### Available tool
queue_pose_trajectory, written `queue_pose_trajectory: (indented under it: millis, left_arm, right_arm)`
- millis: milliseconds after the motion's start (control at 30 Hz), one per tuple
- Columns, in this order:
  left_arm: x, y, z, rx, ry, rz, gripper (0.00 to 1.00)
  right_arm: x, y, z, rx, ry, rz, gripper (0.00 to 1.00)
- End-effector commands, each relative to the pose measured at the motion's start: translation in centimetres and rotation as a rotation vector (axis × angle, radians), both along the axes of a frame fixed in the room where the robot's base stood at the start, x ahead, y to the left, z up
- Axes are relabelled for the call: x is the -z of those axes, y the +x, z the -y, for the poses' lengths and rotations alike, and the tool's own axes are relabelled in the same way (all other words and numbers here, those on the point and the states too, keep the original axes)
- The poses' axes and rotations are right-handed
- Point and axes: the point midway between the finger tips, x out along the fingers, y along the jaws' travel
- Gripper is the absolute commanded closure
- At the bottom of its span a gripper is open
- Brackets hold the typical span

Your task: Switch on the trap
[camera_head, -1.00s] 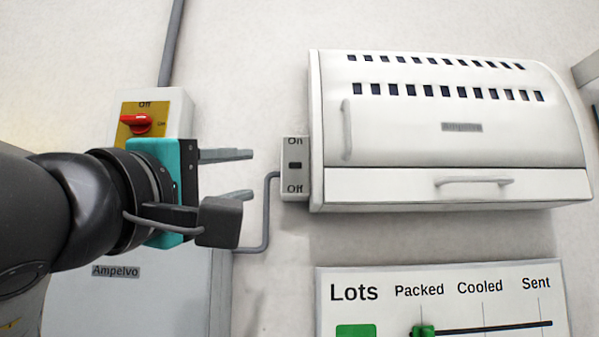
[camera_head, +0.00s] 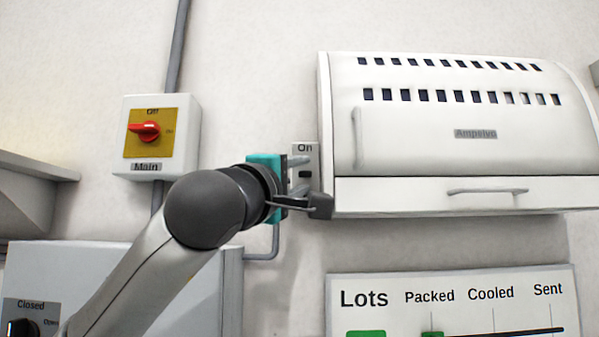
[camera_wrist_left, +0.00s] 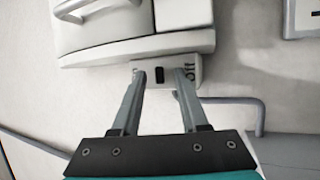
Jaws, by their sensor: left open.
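The trap (camera_head: 430,135) is a white wall box with two rows of dark slots and the name Ampelvo. On its left side is a small grey switch box (camera_head: 306,149) marked On at the top in the head view; its lower part is hidden by my gripper. Its dark rocker (camera_wrist_left: 159,75) shows in the left wrist view, with Off to its right. My left gripper (camera_head: 303,181) is open and empty, in front of the switch box. In the left wrist view its fingertips (camera_wrist_left: 160,78) stand either side of the rocker. I cannot tell whether they touch the box.
A main switch (camera_head: 148,155) with a red knob on a yellow plate is at the left. A grey cabinet (camera_head: 205,285) with a Closed/Open knob is below it. A Lots board (camera_head: 450,282) with green markers hangs below the trap. A grey cable runs below the switch box.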

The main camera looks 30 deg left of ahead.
Motion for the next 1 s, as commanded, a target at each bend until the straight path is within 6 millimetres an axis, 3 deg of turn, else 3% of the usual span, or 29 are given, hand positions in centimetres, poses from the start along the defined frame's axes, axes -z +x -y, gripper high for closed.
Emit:
queue_pose_trajectory:
  millis: [267, 633, 1000]
  left_arm:
    - [0.01, 0.07, 0.03, 0.001, 0.000, 0.000, 0.58]
    - [0.01, 0.04, 0.02, 0.001, 0.000, 0.000, 1.00]
    - [0.06, 0.07, 0.02, 0.001, 0.000, -0.002, 1.00]
  right_arm:
    - [0.01, -0.05, -0.01, 0.000, 0.000, -0.001, 1.00]
    - [0.02, -0.19, 0.01, 0.000, -0.001, -0.003, 1.00]
    - [0.02, -0.34, 0.03, 0.001, -0.001, -0.006, 1.00]
